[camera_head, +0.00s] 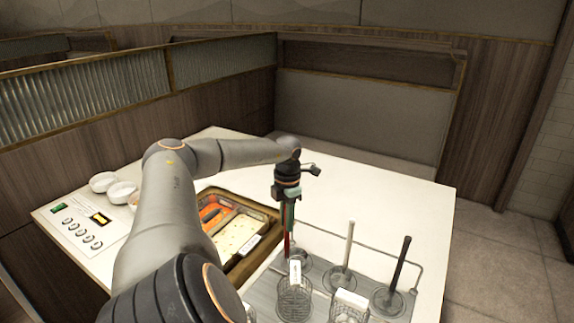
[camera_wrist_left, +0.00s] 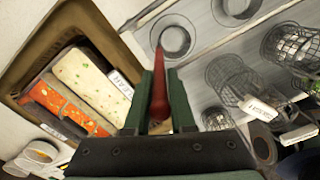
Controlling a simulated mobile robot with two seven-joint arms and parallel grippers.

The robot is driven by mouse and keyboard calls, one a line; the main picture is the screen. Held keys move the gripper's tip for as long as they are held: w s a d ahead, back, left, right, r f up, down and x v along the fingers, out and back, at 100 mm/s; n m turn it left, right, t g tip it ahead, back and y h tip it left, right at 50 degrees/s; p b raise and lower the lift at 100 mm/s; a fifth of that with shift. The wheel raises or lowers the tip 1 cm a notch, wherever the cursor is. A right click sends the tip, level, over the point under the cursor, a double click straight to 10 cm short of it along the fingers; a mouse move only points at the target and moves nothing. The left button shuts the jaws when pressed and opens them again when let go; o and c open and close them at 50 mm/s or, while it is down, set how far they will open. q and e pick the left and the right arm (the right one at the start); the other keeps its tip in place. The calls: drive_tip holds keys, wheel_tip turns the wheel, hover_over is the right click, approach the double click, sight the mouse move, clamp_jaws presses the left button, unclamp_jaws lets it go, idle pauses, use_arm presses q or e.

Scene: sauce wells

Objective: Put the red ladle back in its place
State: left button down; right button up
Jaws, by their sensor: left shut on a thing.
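My left gripper (camera_head: 287,208) points down over the left edge of the grey rack (camera_head: 318,246). In the left wrist view it (camera_wrist_left: 157,98) is shut on the red ladle (camera_wrist_left: 159,88), whose handle runs between the green fingers. In the head view the red ladle (camera_head: 287,243) hangs upright below the fingers. In the wrist view a round well (camera_wrist_left: 178,40) in the rack lies just beyond the handle. I cannot tell whether the ladle's bowl is in it.
A white-handled ladle (camera_head: 347,250) and a black ladle (camera_head: 399,265) stand in the rack. Wire baskets (camera_head: 293,300) with white labels stand in front. A brown tray (camera_head: 268,212) with food pans is left of the rack. The white counter behind (camera_head: 370,190) is clear.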

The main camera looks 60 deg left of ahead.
use_arm(q)
drive_tip(key=shift+f, duration=0.1)
drive_tip(key=c, duration=0.7)
unclamp_jaws()
drive_tip(key=shift+o, duration=0.4)
drive_tip(key=o, duration=0.6)
drive_tip(key=shift+r+p, duration=1.75)
drive_tip(key=shift+r, duration=0.25)
wheel_tip(320, 180, up, 7)
drive_tip(key=p, duration=0.5)
drive_tip(key=shift+r, duration=0.1)
